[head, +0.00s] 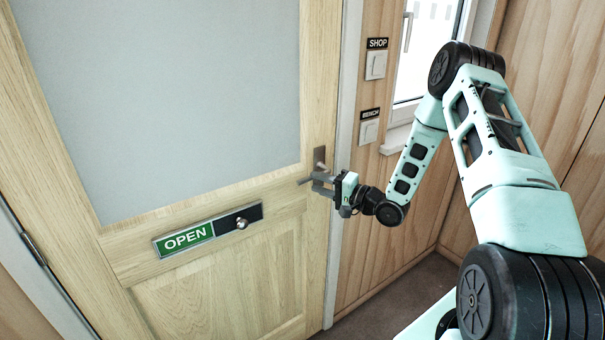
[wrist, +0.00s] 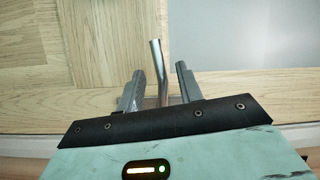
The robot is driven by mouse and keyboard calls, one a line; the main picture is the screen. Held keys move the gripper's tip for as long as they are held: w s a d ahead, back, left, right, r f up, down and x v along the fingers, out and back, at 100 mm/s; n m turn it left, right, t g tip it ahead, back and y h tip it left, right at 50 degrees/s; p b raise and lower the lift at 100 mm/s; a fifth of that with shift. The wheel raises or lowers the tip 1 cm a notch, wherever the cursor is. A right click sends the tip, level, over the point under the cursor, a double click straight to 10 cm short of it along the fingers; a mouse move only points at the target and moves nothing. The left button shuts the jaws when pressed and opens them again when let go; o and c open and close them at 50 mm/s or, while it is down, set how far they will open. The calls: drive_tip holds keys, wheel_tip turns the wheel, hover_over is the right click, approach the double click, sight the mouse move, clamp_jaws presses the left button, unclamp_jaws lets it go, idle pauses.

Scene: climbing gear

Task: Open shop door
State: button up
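The shop door (head: 225,275) is pale wood with a large frosted pane and looks shut in its frame. Its metal lever handle (head: 305,181) sits at the door's right edge, below a small plate (head: 319,156). My gripper (head: 322,183) is at the handle. In the wrist view, the lever (wrist: 157,65) runs between the two fingers of my gripper (wrist: 160,80). The fingers are spread, with a gap visible on the lever's right side. The handle's base is hidden behind the gripper body.
An OPEN sign (head: 187,238) with a round knob on a dark plate is on the door. Switches labelled SHOP (head: 376,65) and BENCH (head: 369,131) are on the wall right of the frame. A window (head: 425,45) is farther right. Hinges show at the door's left.

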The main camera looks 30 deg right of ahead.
sight(310, 180)
drive_tip(key=p+x, duration=0.1)
drive_tip(key=x, duration=0.5)
drive_tip(key=shift+w, duration=0.1)
clamp_jaws()
